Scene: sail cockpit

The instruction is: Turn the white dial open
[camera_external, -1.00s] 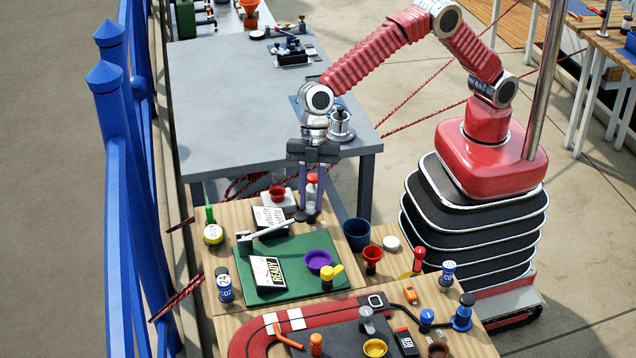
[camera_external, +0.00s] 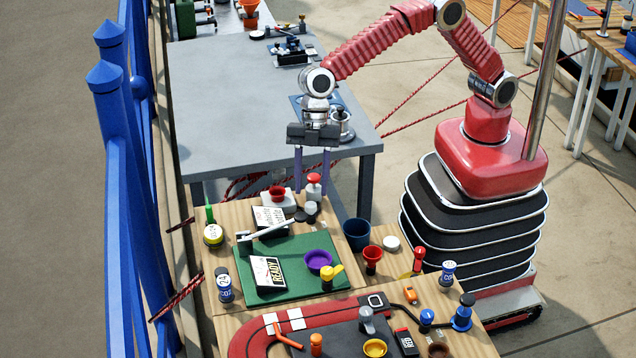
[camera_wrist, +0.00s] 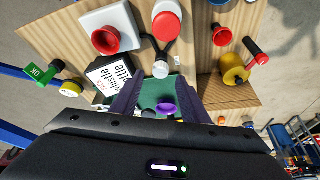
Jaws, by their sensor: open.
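My gripper (camera_external: 312,178) is open and empty, pointing down above the far end of the wooden bench. Its two purple fingers also show in the wrist view (camera_wrist: 156,95), spread apart. A small white-topped dial on a dark stem (camera_external: 311,207) stands below the fingers, apart from them. In the wrist view the white dial (camera_wrist: 161,68) lies just beyond and between the fingertips. I cannot tell its turn position.
A lettered sign (camera_external: 270,219) and a silver lever (camera_external: 268,230) stand close by. A grey table (camera_external: 230,110) stands behind; a blue railing (camera_external: 120,180) runs left.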

